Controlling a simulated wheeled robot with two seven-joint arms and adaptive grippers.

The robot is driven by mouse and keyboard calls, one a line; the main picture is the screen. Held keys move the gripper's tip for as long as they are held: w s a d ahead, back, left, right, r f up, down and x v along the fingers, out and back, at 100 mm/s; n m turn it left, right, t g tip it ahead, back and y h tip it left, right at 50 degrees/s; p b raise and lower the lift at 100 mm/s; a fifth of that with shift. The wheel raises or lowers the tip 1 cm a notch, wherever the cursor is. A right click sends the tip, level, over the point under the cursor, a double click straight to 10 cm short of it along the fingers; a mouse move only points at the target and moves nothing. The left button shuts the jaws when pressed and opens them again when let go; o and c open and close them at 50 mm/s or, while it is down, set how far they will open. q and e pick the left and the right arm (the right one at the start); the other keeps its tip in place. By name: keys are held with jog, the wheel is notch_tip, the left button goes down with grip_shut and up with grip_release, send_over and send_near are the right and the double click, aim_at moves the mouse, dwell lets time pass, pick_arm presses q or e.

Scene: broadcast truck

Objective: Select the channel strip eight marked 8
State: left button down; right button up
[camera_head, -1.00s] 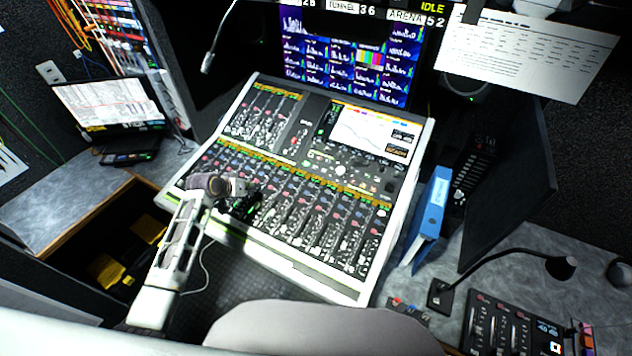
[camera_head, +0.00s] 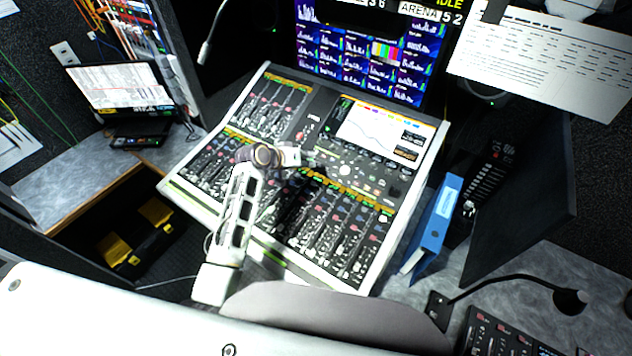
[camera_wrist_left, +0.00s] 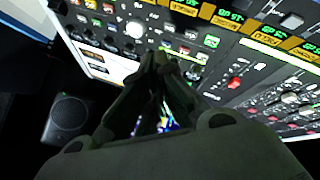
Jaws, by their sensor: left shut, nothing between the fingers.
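The mixing console (camera_head: 414,205) fills the middle of the head view, with rows of channel strips (camera_head: 345,225) on its lower half. The strip markings are too small to read, so I cannot tell which strip is marked 8. My left gripper (camera_head: 316,169) is over the middle of the console, near the orange label row. In the left wrist view my left gripper (camera_wrist_left: 158,58) is shut and empty, its tips near knobs and small buttons on the console panel (camera_wrist_left: 232,55). Whether the tips touch the panel cannot be told. My right gripper is not in view.
A blue binder (camera_head: 436,228) stands right of the console. A gooseneck lamp (camera_head: 568,300) and a smaller panel (camera_head: 500,338) are at the lower right. A chair back (camera_head: 330,312) is in front of the console. A laptop (camera_head: 120,88) is at the left.

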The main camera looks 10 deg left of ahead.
pick_arm(q)
jog(key=shift+s+r, duration=0.1)
jog(key=shift+f, duration=0.2)
jog(key=b, duration=0.5)
send_over(311, 182)
jog(key=shift+s+a+f, duration=0.1)
jog(key=shift+f, duration=1.35)
jog(key=shift+s+a+f, duration=0.1)
jog(key=shift+f, duration=1.35)
jog(key=shift+w+d+f+b, duration=0.15)
jog(key=shift+f+b, duration=0.65)
jog(key=shift+f, duration=0.45)
jog(key=shift+w+f, duration=0.1)
jog(key=shift+f, duration=0.8)
jog(key=shift+r, duration=0.15)
jog(key=shift+r+p, duration=0.75)
jog(key=shift+p, duration=0.15)
